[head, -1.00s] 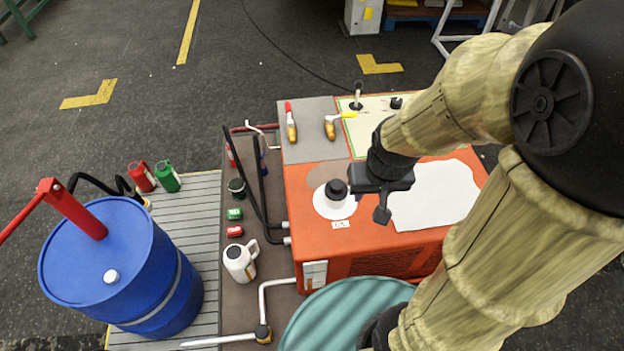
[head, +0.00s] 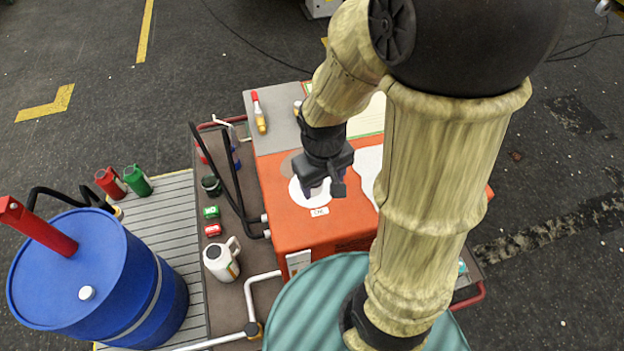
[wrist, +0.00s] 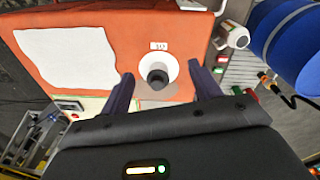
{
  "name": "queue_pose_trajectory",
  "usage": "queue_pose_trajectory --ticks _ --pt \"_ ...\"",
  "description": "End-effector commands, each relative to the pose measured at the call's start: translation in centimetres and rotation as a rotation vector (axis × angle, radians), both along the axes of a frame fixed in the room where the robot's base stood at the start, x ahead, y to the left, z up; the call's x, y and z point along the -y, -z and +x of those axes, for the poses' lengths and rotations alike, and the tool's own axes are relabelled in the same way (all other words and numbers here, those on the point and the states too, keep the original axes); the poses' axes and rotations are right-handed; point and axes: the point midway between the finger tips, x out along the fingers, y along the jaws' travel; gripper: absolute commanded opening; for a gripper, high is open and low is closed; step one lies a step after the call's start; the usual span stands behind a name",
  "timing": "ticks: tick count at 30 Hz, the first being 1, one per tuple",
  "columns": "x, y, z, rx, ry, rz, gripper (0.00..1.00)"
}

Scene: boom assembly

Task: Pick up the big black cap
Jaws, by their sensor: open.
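The big black cap (wrist: 158,77) stands on a white round patch (wrist: 172,67) on top of the orange box (wrist: 120,20). In the wrist view it lies between the two fingers of my gripper (wrist: 159,88), beyond their tips. My gripper is open and empty. In the head view my gripper (head: 322,188) hangs over the white patch (head: 303,198) and hides the cap. From these views I cannot tell how high the fingers are above the cap.
A white jug (head: 221,261), a green can (head: 211,212) and a red can (head: 213,230) stand left of the box. A blue barrel (head: 60,270) is at far left. Black upright handles (head: 236,175) rise close to the box's left side.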

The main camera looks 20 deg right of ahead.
Motion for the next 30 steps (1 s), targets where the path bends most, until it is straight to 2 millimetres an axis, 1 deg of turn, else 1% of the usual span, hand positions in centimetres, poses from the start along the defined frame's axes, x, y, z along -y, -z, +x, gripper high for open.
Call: queue_pose_trajectory --ticks 1,6,9,11,15,20,22,27,30 --pt "-0.6 2.5 0.0 -0.057 -0.078 -0.035 0.63" --pt "-1.3 7.6 -0.2 -0.246 -0.353 -0.198 0.63" --pt "-1.6 10.2 -0.1 -0.349 -0.509 -0.314 0.63" --pt "-1.7 11.6 0.2 -0.409 -0.601 -0.393 0.63" --pt "-2.3 14.2 1.2 -0.535 -0.804 -0.599 0.63" --pt "-3.7 16.3 3.1 -0.655 -1.011 -0.879 0.63" --pt "-4.8 17.0 4.1 -0.699 -1.090 -1.016 0.63" --pt "-8.6 17.7 6.4 -0.770 -1.234 -1.364 0.63" --pt "-10.8 17.5 7.1 -0.785 -1.272 -1.518 0.63"
